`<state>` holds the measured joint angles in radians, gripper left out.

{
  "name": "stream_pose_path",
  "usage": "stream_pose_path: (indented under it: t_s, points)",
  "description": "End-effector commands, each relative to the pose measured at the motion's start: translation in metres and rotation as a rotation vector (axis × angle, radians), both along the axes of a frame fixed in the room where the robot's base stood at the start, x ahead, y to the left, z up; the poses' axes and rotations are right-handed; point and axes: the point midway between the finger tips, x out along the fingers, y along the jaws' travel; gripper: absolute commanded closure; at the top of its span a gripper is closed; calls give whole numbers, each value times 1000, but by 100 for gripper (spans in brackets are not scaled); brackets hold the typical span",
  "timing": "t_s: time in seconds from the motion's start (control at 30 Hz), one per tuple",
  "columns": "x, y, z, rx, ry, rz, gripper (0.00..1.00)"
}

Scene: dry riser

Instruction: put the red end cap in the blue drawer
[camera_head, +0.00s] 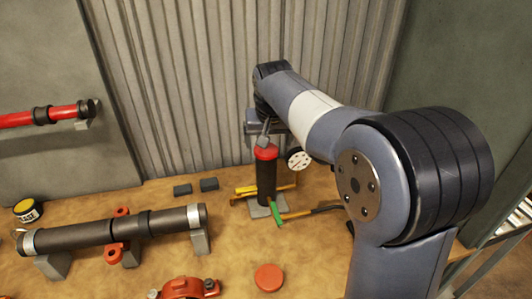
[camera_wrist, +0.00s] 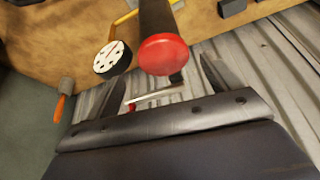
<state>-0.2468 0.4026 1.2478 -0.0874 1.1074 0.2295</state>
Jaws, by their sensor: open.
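A red end cap (camera_head: 266,152) sits on top of an upright black pipe; it also shows in the wrist view (camera_wrist: 164,54), just beyond my fingertips. My gripper (camera_head: 264,136) is just above the capped pipe, partly hidden by my arm. In the wrist view its two fingers (camera_wrist: 167,84) are spread, with the cap ahead of the gap between them and nothing held. I see no blue drawer in either view.
A white dial gauge (camera_head: 299,160) is right of the upright pipe. Yellow and green-handled tools (camera_head: 277,215) lie around its foot. A long black pipe (camera_head: 120,229) rests on supports at left, near a grease tin (camera_head: 27,210). A corrugated wall (camera_head: 180,80) stands close behind.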

Motion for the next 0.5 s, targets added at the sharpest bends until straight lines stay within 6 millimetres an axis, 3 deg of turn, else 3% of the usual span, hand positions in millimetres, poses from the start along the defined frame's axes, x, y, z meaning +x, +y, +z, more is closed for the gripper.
stream_pose_path:
  t_s: [0.23,0.5]
  points:
    - [7,6,-36,-1,3,1,16]
    - [11,6,-45,0,0,0,16]
